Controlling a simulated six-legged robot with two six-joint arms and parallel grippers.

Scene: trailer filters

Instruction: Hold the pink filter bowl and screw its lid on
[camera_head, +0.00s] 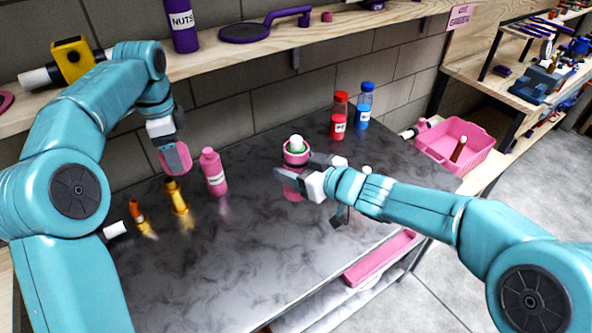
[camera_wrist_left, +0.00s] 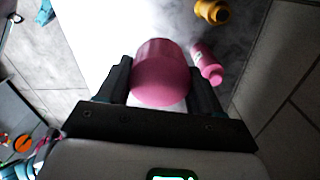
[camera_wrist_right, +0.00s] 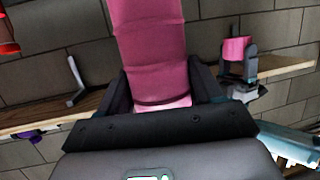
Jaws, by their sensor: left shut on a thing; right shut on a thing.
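The pink filter bowl (camera_head: 295,158) stands upright above the dark worktop, with a white and green filter showing at its open top. My right gripper (camera_head: 296,180) is shut around it from the side. In the right wrist view the bowl (camera_wrist_right: 148,45) rises between the right fingers (camera_wrist_right: 165,92). My left gripper (camera_head: 172,150) is shut on the pink lid (camera_head: 176,160), up and to the left of the bowl and apart from it. The left wrist view shows the lid (camera_wrist_left: 161,75) between the left fingers (camera_wrist_left: 158,85).
A pink bottle (camera_head: 213,172) and a golden fitting (camera_head: 176,198) stand below and beside the left gripper. Red (camera_head: 338,118) and blue (camera_head: 363,105) bottles stand behind the bowl. A pink crate (camera_head: 455,147) is at right. The worktop's (camera_head: 200,270) front is clear.

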